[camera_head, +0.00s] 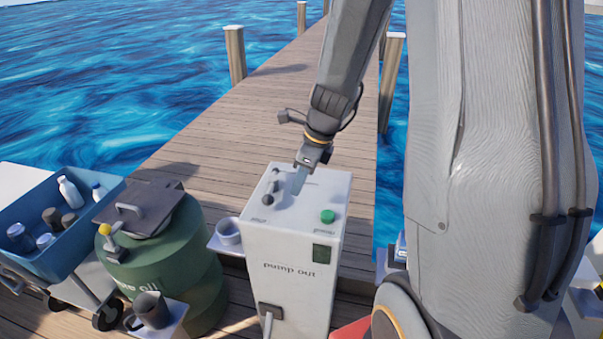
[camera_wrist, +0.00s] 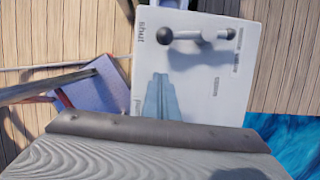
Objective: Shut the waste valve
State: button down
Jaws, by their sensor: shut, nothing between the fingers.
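The waste valve lever (camera_head: 271,186) is on top of the white pump-out box (camera_head: 292,250), on its left side. In the wrist view the lever (camera_wrist: 197,35) is a grey bar with a large black ball end (camera_wrist: 165,36) beside the printed word "shut" (camera_wrist: 142,33). A smaller dark knob is at its other end. My gripper (camera_head: 298,182) is shut and empty, pointing down over the box top to the right of the lever. In the wrist view my gripper (camera_wrist: 163,95) appears below the lever, apart from it.
A green button (camera_head: 327,216) is on the box's right side. A green oil drum (camera_head: 190,250) and a blue tub of bottles (camera_head: 30,265) stand to the left. A small shelf with a cup (camera_head: 228,232) adjoins the box. The dock (camera_head: 270,110) behind is clear, with water both sides.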

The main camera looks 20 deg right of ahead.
aim_at(272, 186)
jog(key=x, duration=0.3)
jog(key=shift+f, duration=0.3)
jog(key=shift+w+a+p, duration=0.3)
jog(key=shift+w+a, duration=0.5)
jog(key=shift+a, duration=0.25)
jog(key=shift+w+a+f, duration=0.2)
jog(key=shift+w+a, duration=0.3)
jog(key=shift+d+p, duration=0.1)
jog(key=shift+p, duration=0.2)
